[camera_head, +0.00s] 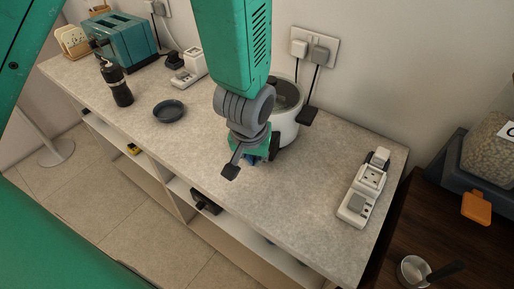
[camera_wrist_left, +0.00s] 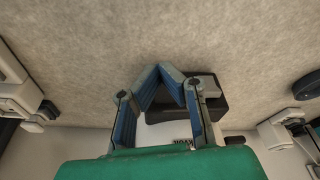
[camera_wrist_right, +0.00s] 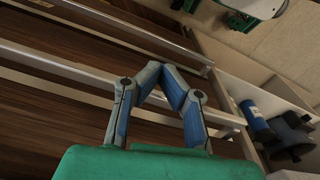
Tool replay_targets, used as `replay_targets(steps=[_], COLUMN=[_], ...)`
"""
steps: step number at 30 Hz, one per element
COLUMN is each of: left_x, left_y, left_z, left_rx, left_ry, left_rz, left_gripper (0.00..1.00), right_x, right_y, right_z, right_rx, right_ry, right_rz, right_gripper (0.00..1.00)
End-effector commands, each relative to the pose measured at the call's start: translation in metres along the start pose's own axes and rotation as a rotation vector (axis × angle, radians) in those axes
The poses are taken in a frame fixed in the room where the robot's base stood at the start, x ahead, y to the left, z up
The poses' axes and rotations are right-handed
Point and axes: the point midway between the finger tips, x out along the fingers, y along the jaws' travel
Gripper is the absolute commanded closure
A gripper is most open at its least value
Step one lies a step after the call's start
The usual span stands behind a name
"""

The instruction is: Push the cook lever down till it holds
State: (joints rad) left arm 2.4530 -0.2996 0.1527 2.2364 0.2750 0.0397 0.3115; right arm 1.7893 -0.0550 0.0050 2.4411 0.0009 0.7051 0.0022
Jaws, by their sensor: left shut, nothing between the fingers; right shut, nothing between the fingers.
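The white rice cooker (camera_head: 286,129) stands on the counter against the wall, partly hidden behind my left arm. Its dark front part (camera_head: 276,146) shows just beside my left gripper (camera_head: 251,159). My right gripper (camera_wrist_right: 165,72) is shut and empty, away from the cooker.
A teal toaster (camera_head: 128,38), a black bottle (camera_head: 117,84) and a dark bowl (camera_head: 169,111) are on the counter's left half. A power strip (camera_head: 363,193) lies at the right. Shelf rails (camera_wrist_right: 120,38) and a blue cylinder (camera_wrist_right: 256,120) are near my right gripper.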

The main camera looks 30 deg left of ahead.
Motion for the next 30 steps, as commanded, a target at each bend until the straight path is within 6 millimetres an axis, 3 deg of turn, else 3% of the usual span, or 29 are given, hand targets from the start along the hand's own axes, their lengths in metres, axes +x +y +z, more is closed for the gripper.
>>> replay_targets(steps=[5,21,30], left_x=[-0.009,-0.104,-0.119], left_y=[-0.002,-0.002,-0.002], left_z=[-0.001,-0.002,-0.001], left_rx=[-0.001,0.004,0.005], left_ry=[0.001,0.005,0.003], left_rz=[0.003,0.002,0.001], left_gripper=[1.0,1.0,1.0], right_x=[0.0,0.0,0.0], right_y=[0.0,0.0,0.0], right_z=[0.002,0.002,0.002], right_rx=[0.001,0.0,0.0], right_ry=[0.002,0.002,0.002], right_rz=[0.0,0.0,0.0], right_gripper=[1.0,1.0,1.0])
